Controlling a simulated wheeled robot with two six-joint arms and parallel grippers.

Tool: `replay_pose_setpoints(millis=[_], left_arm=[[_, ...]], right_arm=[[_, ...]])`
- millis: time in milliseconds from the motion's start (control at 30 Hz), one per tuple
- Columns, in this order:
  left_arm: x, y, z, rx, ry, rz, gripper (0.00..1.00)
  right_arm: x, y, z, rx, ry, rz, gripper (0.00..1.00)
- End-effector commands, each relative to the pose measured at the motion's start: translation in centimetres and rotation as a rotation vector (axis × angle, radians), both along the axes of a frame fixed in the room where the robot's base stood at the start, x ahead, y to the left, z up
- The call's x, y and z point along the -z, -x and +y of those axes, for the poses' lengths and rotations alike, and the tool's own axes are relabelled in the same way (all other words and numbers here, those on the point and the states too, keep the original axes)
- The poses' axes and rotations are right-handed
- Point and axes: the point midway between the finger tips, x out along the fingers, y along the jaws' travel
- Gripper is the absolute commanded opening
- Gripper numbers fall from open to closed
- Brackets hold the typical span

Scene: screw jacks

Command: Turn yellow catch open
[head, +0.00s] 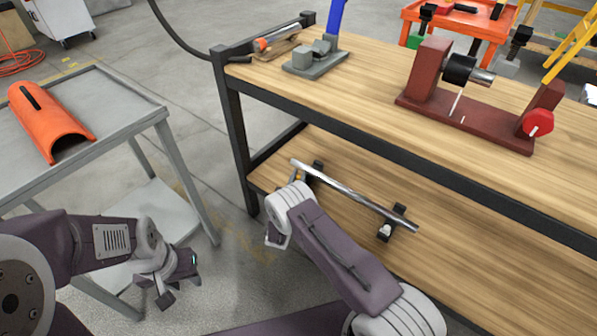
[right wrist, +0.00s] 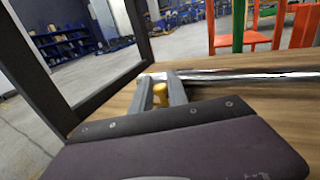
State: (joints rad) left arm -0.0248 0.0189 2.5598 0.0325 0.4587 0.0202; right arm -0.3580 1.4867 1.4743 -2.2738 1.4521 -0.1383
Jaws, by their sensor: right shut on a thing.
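The yellow catch (right wrist: 160,94) shows in the right wrist view between the two grey fingers of my right gripper (right wrist: 158,78), which is shut on it. In the head view only a small bit of yellow shows beside my right wrist, which hides most of that gripper. A shiny metal rod (head: 350,193) lies across dark supports on the lower shelf; the catch is near its left end. The rod also shows beyond the fingers in the right wrist view (right wrist: 240,75). My left gripper (head: 178,280) hangs at lower left, apart from everything, its fingers spread and empty.
The workbench top (head: 375,95) overhangs the lower shelf (head: 440,260), with a black leg (head: 237,150) left of my right wrist. A red screw jack (head: 470,120) and a grey fixture (head: 315,58) stand on top. A grey cart (head: 110,100) holds an orange half-shell (head: 48,120).

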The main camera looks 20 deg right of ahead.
Motion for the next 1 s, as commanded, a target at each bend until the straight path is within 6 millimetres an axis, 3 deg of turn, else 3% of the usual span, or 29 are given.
replay_pose_setpoints(millis=[233,267,300,333,667,1000], left_arm=[[0.1,0.0,0.0,0.000,0.000,0.001,0.36],[0.1,0.0,0.0,0.000,0.000,0.001,0.36],[0.1,0.0,0.0,0.000,0.000,0.001,0.36],[0.1,0.0,0.0,0.000,0.000,0.001,0.36],[-0.2,0.0,0.0,0.000,0.000,0.000,0.36],[-4.2,0.0,0.0,0.000,0.000,0.000,0.36]], right_arm=[[0.1,0.0,0.0,-0.001,0.000,-0.002,0.00],[0.1,0.0,0.0,-0.001,0.000,-0.002,0.22],[0.1,0.0,0.0,-0.001,0.000,-0.002,0.34],[0.1,0.0,0.0,-0.001,0.000,-0.002,0.38],[-0.1,0.3,0.2,-0.002,0.000,-0.001,0.38],[-0.4,6.3,3.5,-0.006,0.002,0.001,0.38]])
